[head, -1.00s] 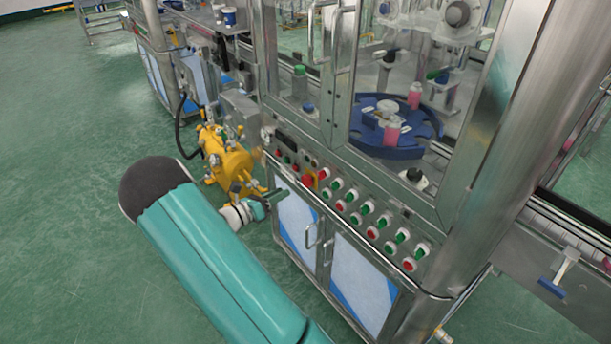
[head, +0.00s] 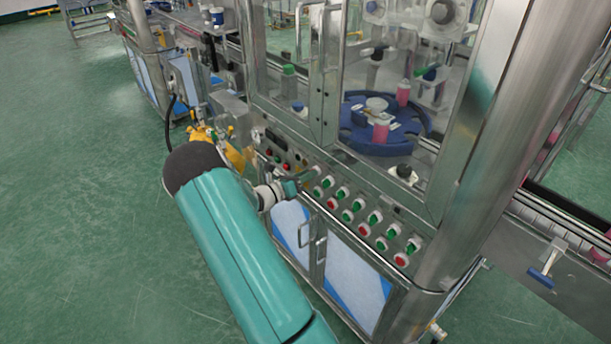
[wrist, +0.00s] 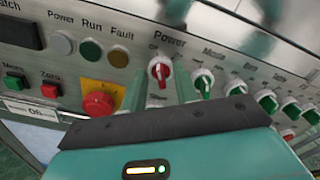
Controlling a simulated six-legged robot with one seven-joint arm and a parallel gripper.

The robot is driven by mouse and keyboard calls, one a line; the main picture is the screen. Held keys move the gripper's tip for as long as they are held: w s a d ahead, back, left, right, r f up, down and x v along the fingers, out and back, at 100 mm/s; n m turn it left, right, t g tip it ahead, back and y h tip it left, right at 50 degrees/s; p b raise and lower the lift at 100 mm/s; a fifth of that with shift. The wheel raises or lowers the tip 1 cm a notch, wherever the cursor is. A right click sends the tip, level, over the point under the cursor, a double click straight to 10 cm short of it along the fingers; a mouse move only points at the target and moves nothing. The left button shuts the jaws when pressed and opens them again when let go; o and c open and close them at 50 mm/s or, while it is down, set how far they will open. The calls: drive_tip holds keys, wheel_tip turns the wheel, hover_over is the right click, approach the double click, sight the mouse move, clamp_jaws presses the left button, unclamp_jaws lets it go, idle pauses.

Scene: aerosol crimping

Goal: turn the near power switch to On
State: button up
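The power switch (wrist: 159,71) is a red knob on a white round base under a "Power" label in the wrist view. Its handle stands close to upright, and small lettering above it is too blurred to read fully. My gripper (wrist: 160,86) is open in the wrist view, its two teal fingers apart, one on each side of the line to this switch. I cannot tell whether they touch it. In the head view my gripper (head: 292,187) is at the left part of the control panel, and the switch is not clearly told apart there.
Green selector knobs (wrist: 203,83) continue in a row to the right. A red emergency button (wrist: 100,104) on a yellow plate sits close on the left, with indicator lamps (wrist: 90,50) above it. Cabinet doors with a handle (head: 305,229) lie below the panel.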

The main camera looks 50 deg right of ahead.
clamp_jaws()
drive_tip(key=shift+m, duration=0.4)
drive_tip(key=m, duration=1.1)
drive_tip(key=shift+s+a, duration=0.1)
drive_tip(key=shift+s, duration=0.15)
idle(0.4)
unclamp_jaws()
